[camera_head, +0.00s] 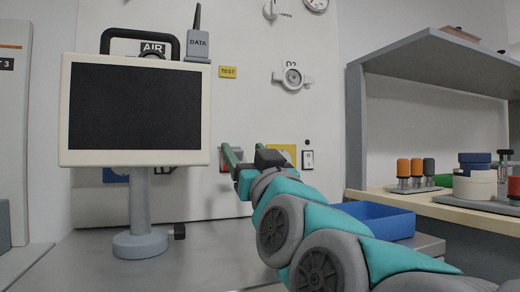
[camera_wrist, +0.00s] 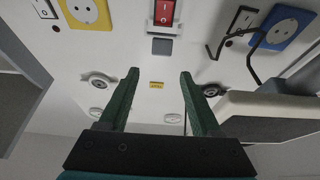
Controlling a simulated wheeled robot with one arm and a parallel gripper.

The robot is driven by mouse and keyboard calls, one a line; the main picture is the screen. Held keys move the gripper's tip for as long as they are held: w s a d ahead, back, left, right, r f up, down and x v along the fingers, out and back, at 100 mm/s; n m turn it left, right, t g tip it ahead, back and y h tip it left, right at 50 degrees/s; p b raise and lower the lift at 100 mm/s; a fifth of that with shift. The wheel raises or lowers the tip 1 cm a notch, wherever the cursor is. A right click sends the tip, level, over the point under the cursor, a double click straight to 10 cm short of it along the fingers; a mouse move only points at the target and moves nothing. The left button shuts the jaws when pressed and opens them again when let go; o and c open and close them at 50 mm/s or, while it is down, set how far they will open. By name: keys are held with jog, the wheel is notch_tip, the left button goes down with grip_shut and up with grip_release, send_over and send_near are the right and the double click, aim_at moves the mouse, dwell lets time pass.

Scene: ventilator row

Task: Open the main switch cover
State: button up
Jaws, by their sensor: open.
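The red main switch (camera_wrist: 165,12) shows at the top edge of the wrist view, partly cut off, with white marks on its face. A small grey block (camera_wrist: 162,46) sits beside it on the white panel; I cannot tell whether this is the cover or its hinge. My gripper (camera_wrist: 160,73) is open, with its two green fingers apart and nothing between them. The switch lies beyond the fingertips, roughly in line with the gap. In the head view my gripper (camera_head: 240,155) is in front of the panel and hides most of the switch area.
A monitor (camera_head: 135,110) on a stand is left of my gripper. A yellow socket (camera_wrist: 84,12) and a blue socket (camera_wrist: 286,28) flank the switch, with a black cable (camera_wrist: 250,62) near the blue one. A blue tray (camera_head: 375,217) and a shelf (camera_head: 430,60) are at right.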

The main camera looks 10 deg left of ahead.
aim_at(237, 154)
jog(key=w+a, duration=0.1)
jog(key=w, duration=0.1)
jog(key=w+a, duration=0.1)
jog(key=w, duration=0.1)
jog(key=w+a, duration=0.1)
jog(key=w, duration=0.1)
jog(key=shift+a+r+b, duration=0.15)
jog(key=shift+a+b, duration=0.15)
jog(key=shift+b, duration=0.05)
jog(key=shift+x, duration=0.95)
jog(key=shift+r, duration=0.1)
grip_shut()
